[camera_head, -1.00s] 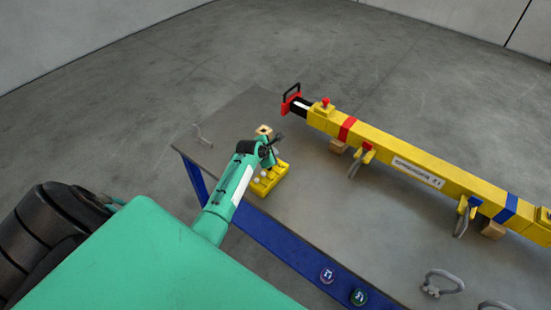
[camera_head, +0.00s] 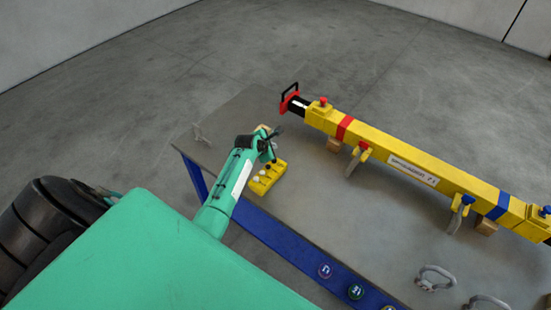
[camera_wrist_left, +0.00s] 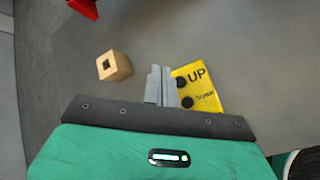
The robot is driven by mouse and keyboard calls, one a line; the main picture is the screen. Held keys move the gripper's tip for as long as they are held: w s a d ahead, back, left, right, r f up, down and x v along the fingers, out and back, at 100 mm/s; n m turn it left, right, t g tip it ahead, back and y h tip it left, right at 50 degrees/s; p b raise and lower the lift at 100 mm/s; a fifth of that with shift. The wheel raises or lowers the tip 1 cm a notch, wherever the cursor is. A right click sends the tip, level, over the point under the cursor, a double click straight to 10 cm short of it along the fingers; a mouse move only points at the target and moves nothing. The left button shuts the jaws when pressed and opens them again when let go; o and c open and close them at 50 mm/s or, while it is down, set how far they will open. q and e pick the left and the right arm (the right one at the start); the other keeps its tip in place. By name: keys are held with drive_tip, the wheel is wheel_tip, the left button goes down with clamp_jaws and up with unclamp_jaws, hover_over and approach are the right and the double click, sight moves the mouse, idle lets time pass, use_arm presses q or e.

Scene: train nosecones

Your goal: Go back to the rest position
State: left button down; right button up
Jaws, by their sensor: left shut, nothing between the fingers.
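My left gripper (camera_head: 272,142) is above the left part of the table, shut and empty. In the left wrist view its closed fingers (camera_wrist_left: 158,86) point at the table top. A yellow control box (camera_head: 268,178) with several buttons lies just beside and below it. The box also shows in the left wrist view (camera_wrist_left: 200,88), marked "UP", right of the fingers and partly hidden behind them. A wooden block with a square hole (camera_wrist_left: 113,66) stands left of the fingers. My right gripper is not in view.
The long yellow beam (camera_head: 390,160) with red and blue bands rests on wooden blocks on the grey table (camera_head: 300,200). Grey shackles (camera_head: 435,278) lie near the table's front right. Round badges (camera_head: 325,271) sit on the blue front rail (camera_head: 265,234). Floor behind the table is clear.

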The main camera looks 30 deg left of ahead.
use_arm(q)
drive_tip(key=s+d+r+m+g, duration=0.1)
drive_tip(key=s+d+m+g, duration=0.1)
drive_tip(key=s+d+m, duration=0.6)
drive_tip(key=s+d+r+m+g, duration=0.1)
drive_tip(key=s+d+m, duration=0.4)
drive_tip(key=s+m, duration=0.65)
drive_tip(key=s+d+r+m+g, duration=0.1)
drive_tip(key=s+d+r+m, duration=0.15)
drive_tip(key=s, duration=0.45)
drive_tip(key=s+d+r+m+g, duration=0.1)
drive_tip(key=s+d+r+m, duration=0.2)
drive_tip(key=s, duration=0.4)
drive_tip(key=s+d+r+m+g, duration=0.1)
drive_tip(key=s+r+m, duration=0.25)
drive_tip(key=s, duration=0.35)
wheel_tip(320, 180, down, 36)
drive_tip(key=g+b, duration=0.1)
drive_tip(key=b, duration=0.4)
drive_tip(key=s+a+f+b, duration=0.1)
drive_tip(key=s+f+b, duration=0.1)
drive_tip(key=s+f, duration=0.7)
drive_tip(key=s+a+f+m+g+b, duration=0.1)
drive_tip(key=s+a+f+b, duration=0.1)
drive_tip(key=s+f, duration=0.7)
wheel_tip(320, 180, down, 7)
drive_tip(key=shift+s+b, duration=0.4)
drive_tip(key=shift+b, duration=0.15)
